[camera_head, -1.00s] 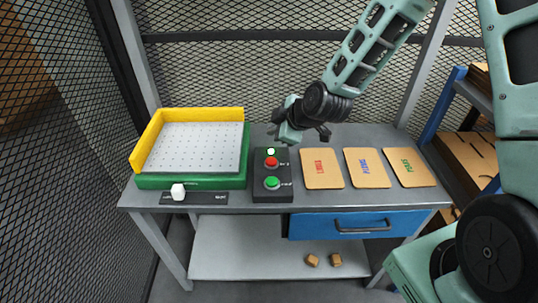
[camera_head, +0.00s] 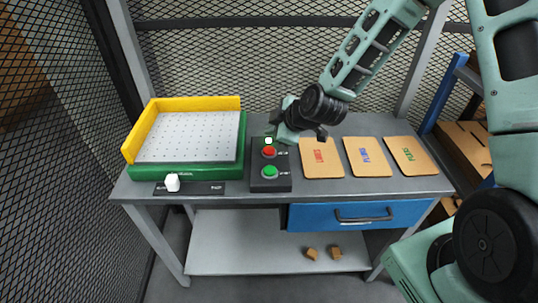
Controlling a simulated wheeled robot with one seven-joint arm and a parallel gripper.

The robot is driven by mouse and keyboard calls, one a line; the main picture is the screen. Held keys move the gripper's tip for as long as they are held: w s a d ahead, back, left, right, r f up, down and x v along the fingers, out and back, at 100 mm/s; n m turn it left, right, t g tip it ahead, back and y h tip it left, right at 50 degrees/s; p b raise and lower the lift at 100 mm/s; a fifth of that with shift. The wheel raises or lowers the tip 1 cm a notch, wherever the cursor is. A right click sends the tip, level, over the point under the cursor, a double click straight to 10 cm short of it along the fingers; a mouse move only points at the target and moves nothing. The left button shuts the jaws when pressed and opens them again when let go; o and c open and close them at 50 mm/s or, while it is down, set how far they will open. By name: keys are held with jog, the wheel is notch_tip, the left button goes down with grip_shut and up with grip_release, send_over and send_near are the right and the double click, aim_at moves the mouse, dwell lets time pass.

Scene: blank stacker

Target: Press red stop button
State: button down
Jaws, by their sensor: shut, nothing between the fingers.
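The black control box (camera_head: 271,184) stands on the grey workbench, just right of the green and yellow tray. Its red stop button (camera_head: 269,152) is at the upper part and a green button (camera_head: 269,171) is below it. A small white light (camera_head: 268,140) shows above the red button. My gripper (camera_head: 274,137) is shut and empty. It hangs close above the far end of the box, near the white light and just behind the red button. I cannot tell whether it touches the box.
The tray (camera_head: 174,171) with its pegboard floor is left of the box. A white slider knob (camera_head: 172,182) sits at the bench front. Three tan cards (camera_head: 321,158) lie to the right. A blue drawer (camera_head: 357,215) is under the bench (camera_head: 235,198), and small blocks (camera_head: 312,253) lie on the lower shelf.

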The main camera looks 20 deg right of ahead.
aim_at(272, 151)
jog(key=shift+f+b, duration=1.25)
jog(key=shift+f, duration=0.8)
jog(key=shift+f, duration=0.1)
jog(key=shift+f+b, duration=0.3)
jog(key=shift+b, duration=0.15)
jog(key=shift+f+b, duration=0.45)
jog(key=shift+f, duration=0.05)
dwell(0.7)
jog(key=shift+r, duration=0.1)
jog(key=shift+r+p, duration=0.65)
jog(key=shift+r, duration=0.2)
notch_tip(272, 151, up, 5)
jog(key=p, duration=0.3)
jog(key=shift+p, duration=0.35)
